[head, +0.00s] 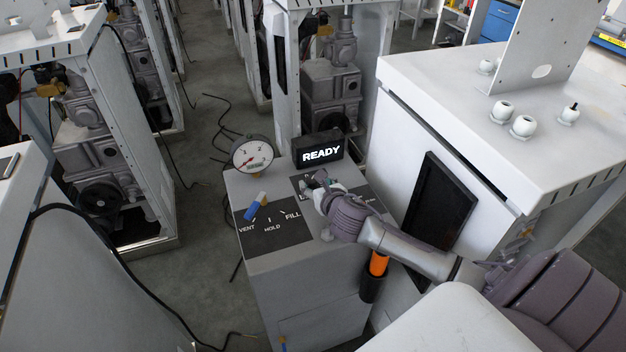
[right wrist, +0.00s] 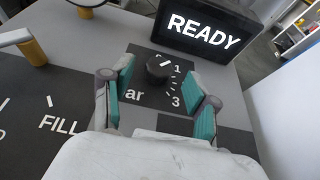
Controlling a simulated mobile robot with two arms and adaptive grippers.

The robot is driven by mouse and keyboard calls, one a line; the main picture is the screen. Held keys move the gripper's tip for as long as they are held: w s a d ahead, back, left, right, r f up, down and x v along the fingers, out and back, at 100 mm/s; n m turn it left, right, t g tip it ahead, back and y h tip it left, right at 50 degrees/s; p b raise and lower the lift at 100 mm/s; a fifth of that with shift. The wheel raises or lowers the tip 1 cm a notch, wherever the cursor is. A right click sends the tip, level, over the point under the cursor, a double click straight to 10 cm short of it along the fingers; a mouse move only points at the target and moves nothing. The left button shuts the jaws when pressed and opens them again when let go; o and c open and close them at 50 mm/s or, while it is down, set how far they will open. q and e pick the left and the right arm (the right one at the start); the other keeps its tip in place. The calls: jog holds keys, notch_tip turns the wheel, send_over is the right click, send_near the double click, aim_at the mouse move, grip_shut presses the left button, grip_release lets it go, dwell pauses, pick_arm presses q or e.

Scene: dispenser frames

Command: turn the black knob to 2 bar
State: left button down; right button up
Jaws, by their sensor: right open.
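The black knob (right wrist: 157,68) sits on a dark dial plate with white marks in the right wrist view. The numbers 1 and 3 show to its right, and a white line on its top points toward the upper right, near the 1 side. My right gripper (right wrist: 160,86) is open, with teal pads on either side of the knob and apart from it. In the head view my right gripper (head: 321,187) hangs over the dial plate and mostly hides the knob. A round gauge (head: 252,154) has its red needle toward the lower left. My left gripper is not in view.
A black READY display (head: 318,150) stands behind the dial plate. A blue-handled lever (head: 256,206) sits by the VENT, HOLD and FILL marks on the left. An orange-handled tool (head: 378,264) hangs at the cabinet's right side. A white cabinet (head: 480,110) stands close on the right.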

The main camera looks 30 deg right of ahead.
aim_at(312, 182)
jog(key=shift+x, duration=1.05)
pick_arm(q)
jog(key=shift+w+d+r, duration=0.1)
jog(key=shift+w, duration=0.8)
pick_arm(e)
jog(key=shift+w+d+f, duration=0.1)
jog(key=shift+w+f, duration=0.05)
jog(key=shift+w, duration=0.15)
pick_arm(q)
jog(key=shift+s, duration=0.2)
pick_arm(e)
jog(key=shift+c, duration=0.2)
jog(key=shift+c, duration=1.3)
grip_shut()
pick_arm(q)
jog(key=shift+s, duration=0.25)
